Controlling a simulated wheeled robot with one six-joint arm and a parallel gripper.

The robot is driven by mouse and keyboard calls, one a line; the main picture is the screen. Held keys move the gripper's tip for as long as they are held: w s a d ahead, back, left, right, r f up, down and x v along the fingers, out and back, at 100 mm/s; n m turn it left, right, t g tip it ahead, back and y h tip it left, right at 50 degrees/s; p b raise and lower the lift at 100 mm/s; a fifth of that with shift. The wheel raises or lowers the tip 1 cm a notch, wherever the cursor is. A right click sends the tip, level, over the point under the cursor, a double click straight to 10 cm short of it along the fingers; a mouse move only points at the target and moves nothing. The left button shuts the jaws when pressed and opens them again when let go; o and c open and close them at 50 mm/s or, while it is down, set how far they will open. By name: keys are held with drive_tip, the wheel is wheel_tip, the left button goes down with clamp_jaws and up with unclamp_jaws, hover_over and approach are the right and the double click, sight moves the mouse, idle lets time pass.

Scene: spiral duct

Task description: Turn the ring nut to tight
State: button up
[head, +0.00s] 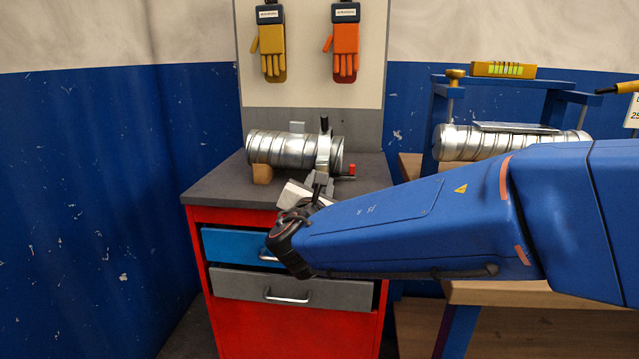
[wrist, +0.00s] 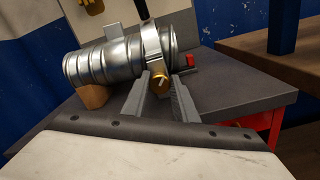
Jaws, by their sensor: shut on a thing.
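My gripper (wrist: 160,88) is shut on the ring nut, one grey finger on each side. In the head view my gripper (head: 318,186) is in front of the clamp, and I cannot make out the nut there.
A red-ended handle (head: 351,170) sticks out right of the clamp. A second duct (head: 470,143) lies in a blue frame at the right. The worktop's front left is clear.

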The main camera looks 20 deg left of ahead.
drive_tip(key=m, duration=0.5)
drive_tip(key=shift+m, duration=0.3)
drive_tip(key=m, duration=0.4)
drive_tip(key=shift+d+f, duration=0.1)
drive_tip(key=shift+f, duration=0.05)
drive_tip(key=m, duration=0.5)
drive_tip(key=shift+f, duration=0.1)
drive_tip(key=m, duration=0.4)
drive_tip(key=shift+f+m, duration=0.1)
drive_tip(key=shift+m, duration=0.2)
drive_tip(key=m, duration=0.5)
drive_tip(key=shift+f, duration=0.1)
drive_tip(key=m, duration=0.9)
drive_tip(key=shift+a, duration=0.25)
drive_tip(key=shift+m, duration=2.5)
